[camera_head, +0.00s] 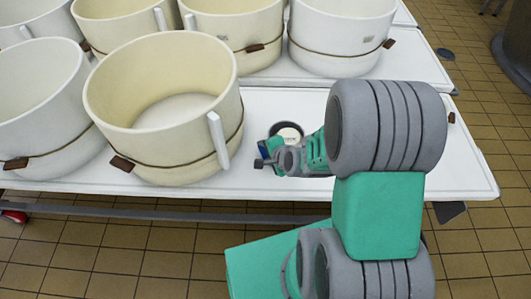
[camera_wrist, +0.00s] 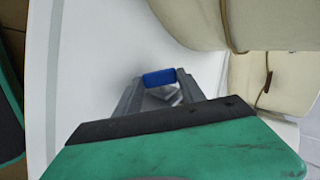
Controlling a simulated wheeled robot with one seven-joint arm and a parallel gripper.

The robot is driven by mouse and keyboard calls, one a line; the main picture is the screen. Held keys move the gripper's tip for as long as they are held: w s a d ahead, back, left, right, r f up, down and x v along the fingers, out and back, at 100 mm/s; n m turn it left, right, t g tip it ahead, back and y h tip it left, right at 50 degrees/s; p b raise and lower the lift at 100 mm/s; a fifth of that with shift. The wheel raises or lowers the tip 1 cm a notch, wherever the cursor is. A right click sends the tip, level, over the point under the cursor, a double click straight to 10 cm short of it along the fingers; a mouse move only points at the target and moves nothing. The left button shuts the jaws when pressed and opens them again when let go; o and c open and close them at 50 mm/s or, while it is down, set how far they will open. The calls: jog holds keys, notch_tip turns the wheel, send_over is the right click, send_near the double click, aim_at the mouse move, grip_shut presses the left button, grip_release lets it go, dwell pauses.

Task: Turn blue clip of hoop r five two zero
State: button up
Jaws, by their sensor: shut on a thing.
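The blue clip (camera_wrist: 159,77) shows in the wrist view between the tips of my gripper (camera_wrist: 158,82), which is shut on it. In the head view my gripper (camera_head: 262,160) is over the white table, just right of the large cream hoop, and a bit of the blue clip (camera_head: 264,150) shows at its tip. The hoop that the clip belongs to is hard to make out; a small round piece with a dark rim (camera_head: 290,131) lies right behind the gripper. No label reading R520 can be read.
Large cream hoops with cords and brown tags stand on the white table (camera_head: 450,176); the nearest hoop (camera_head: 165,120) is close left of my gripper. More hoops (camera_head: 340,35) stand behind. The table's right part is mostly clear. Tiled floor lies in front and right.

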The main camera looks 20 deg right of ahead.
dwell(0.4)
jog(key=o, duration=1.4)
